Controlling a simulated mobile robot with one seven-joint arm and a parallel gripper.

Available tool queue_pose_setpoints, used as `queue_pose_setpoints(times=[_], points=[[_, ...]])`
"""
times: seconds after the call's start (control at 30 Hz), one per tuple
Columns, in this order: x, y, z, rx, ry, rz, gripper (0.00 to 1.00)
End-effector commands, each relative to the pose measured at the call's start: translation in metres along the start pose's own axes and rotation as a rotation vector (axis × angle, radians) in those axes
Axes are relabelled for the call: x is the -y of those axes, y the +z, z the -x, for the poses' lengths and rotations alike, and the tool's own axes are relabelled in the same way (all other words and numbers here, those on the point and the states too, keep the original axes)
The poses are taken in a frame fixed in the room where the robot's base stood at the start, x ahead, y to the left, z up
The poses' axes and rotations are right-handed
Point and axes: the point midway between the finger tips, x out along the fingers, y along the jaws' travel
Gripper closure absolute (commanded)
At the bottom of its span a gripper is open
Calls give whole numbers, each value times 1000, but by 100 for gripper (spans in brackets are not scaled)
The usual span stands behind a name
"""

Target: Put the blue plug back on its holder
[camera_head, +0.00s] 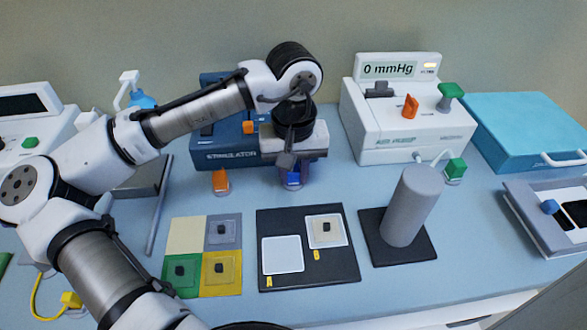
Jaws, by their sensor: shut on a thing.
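My gripper (300,160) is in front of the right half of the blue stimulator box (228,153), pointing down. Its jaws are shut on the blue plug (293,178), which shows just below them. The blue plug is at the box's front edge, low over the table. A small pale piece shows at the plug's lower end; I cannot tell whether this is its holder or whether the two touch. An orange plug (220,180) stands upright in front of the box to the left. My wrist and gripper hide the right part of the box.
A white pressure unit (414,140) reading "0 mmHg" stands to the right. In front lie coloured tiles (186,232), a dark board (344,268) with pale squares and a grey cylinder (411,208). A teal case (525,120) and a grey tray (520,205) are at the far right.

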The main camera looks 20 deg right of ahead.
Motion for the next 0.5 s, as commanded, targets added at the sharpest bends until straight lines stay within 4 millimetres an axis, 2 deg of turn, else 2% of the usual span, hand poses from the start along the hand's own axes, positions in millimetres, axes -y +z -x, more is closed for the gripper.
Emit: queue_pose_setpoints(times=[0.43,0.47,0.5], points=[[0,0,-2,0,0,0,89],[0,0,-1,0,0,0,75],[0,0,-1,0,0,0,70]])
